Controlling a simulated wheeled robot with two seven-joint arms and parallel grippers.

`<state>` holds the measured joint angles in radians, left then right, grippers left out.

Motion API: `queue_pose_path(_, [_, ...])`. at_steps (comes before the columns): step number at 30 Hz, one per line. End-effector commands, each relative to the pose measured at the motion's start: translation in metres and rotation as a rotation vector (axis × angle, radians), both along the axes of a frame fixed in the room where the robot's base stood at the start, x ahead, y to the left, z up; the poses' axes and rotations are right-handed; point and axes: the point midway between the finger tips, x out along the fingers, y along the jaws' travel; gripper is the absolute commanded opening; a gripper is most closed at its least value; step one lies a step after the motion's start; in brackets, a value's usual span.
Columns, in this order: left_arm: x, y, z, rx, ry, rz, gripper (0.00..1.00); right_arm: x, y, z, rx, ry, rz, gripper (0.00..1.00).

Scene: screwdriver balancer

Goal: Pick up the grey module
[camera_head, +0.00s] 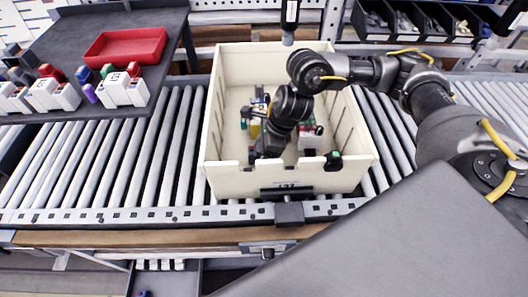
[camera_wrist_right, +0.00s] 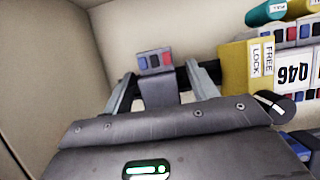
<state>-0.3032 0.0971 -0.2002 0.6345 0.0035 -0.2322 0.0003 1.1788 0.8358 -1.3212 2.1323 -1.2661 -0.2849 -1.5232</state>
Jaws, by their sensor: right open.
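My right gripper (camera_head: 266,152) reaches down into the cream bin (camera_head: 235,178) in the head view. In the right wrist view its two fingers (camera_wrist_right: 162,82) stand apart, open. Between them is a dark grey block (camera_wrist_right: 160,92), with a small light grey face carrying red and blue patches (camera_wrist_right: 155,61) at its top. This looks like the grey module; whether the fingers touch it I cannot tell. In the head view the arm hides it. My left gripper is not in view.
A yellow block (camera_wrist_right: 247,75) marked FREE LOCK and a white module (camera_wrist_right: 291,73) marked Q46 stand right of the fingers. The bin walls close in on the left. A screwdriver (camera_head: 290,14) hangs behind the bin, which sits on rollers (camera_head: 120,150).

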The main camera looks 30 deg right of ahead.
Motion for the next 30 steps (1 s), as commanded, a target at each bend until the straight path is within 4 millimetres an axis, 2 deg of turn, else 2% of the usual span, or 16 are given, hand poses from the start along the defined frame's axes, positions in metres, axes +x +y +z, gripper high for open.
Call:
queue_pose_path(4, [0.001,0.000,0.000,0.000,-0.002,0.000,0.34,0.000,0.000,0.000,0.000,0.000,0.000,0.56])
queue_pose_path(17, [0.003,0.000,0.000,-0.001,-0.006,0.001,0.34,0.000,0.000,0.000,0.000,0.000,0.000,0.00])
queue_pose_path(25, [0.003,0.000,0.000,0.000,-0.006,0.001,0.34,0.000,0.000,0.003,0.001,0.000,0.000,0.00])
queue_pose_path(30, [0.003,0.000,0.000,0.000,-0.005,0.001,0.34,0.001,0.000,0.024,0.003,-0.006,0.002,0.00])
